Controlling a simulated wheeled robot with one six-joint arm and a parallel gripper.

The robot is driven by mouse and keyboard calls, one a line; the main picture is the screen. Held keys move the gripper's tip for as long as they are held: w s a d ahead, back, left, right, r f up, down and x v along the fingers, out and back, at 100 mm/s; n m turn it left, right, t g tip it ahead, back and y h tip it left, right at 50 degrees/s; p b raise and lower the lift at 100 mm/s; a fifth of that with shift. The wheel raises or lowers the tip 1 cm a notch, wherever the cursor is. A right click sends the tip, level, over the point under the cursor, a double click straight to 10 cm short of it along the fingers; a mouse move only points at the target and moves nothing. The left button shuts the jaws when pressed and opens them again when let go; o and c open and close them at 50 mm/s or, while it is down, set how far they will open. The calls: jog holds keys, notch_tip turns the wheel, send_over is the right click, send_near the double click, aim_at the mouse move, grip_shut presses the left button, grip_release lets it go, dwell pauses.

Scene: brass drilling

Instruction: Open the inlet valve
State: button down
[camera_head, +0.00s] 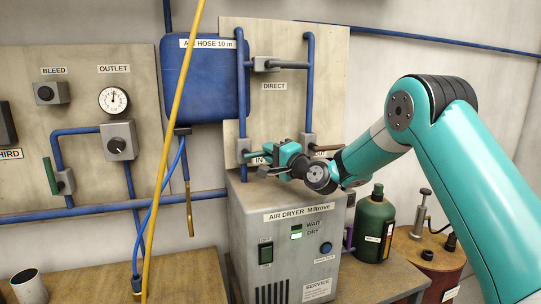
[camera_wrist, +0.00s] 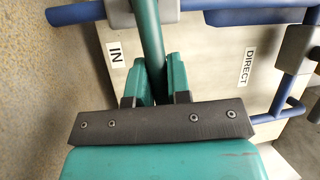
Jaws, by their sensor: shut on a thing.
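The inlet valve (camera_head: 243,149) is a grey block on the blue vertical pipe at the left of the dryer panel, beside the IN label (camera_wrist: 117,53). Its green lever (camera_wrist: 149,35) points sideways to the right in the head view, across the pipe. My gripper (camera_head: 277,154) reaches in from the right, above the dryer. It is shut on the green lever, whose lever runs between the two teal fingers in the wrist view (camera_wrist: 155,82). The gripper partly hides the lever and the IN label in the head view.
The outlet valve (camera_head: 308,140) with a brown lever (camera_head: 327,148) is close to my wrist. The DIRECT valve (camera_head: 265,63) sits higher on the panel. The air dryer (camera_head: 290,250) stands below, its DRY light green. A yellow hose (camera_head: 176,110) hangs in front at left.

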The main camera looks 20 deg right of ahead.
jog(key=r+n+g, duration=0.1)
jog(key=n, duration=0.1)
jog(key=a+r+n+g+b, duration=0.1)
jog(key=n, duration=0.2)
jog(key=shift+r, duration=0.35)
jog(key=a+r+n+h, duration=0.1)
jog(key=n+g+h+b, duration=0.1)
jog(key=n, duration=0.1)
jog(key=shift+s+a+r+n, duration=0.1)
jog(key=shift+a+r+n, duration=0.2)
jog(key=shift+a+r, duration=0.1)
jog(key=a+n, duration=0.1)
jog(key=r+n+g+h+b, duration=0.1)
jog(key=shift+a+n, duration=0.3)
jog(key=shift+a, duration=0.05)
jog(key=shift+a+r+n+g+h, duration=0.15)
jog(key=shift+a+n+g+h, duration=0.15)
jog(key=shift+a+n+h, duration=0.85)
jog(key=shift+s+d+n, duration=0.1)
jog(key=shift+d+n, duration=0.05)
jog(key=shift+n, duration=0.1)
jog(key=c, duration=1.1)
grip_release()
jog(key=shift+b, duration=0.3)
jog(key=b+v, duration=0.5)
jog(key=v, duration=1.2)
jog(key=shift+s+b, duration=0.2)
jog(key=shift+b, duration=0.2)
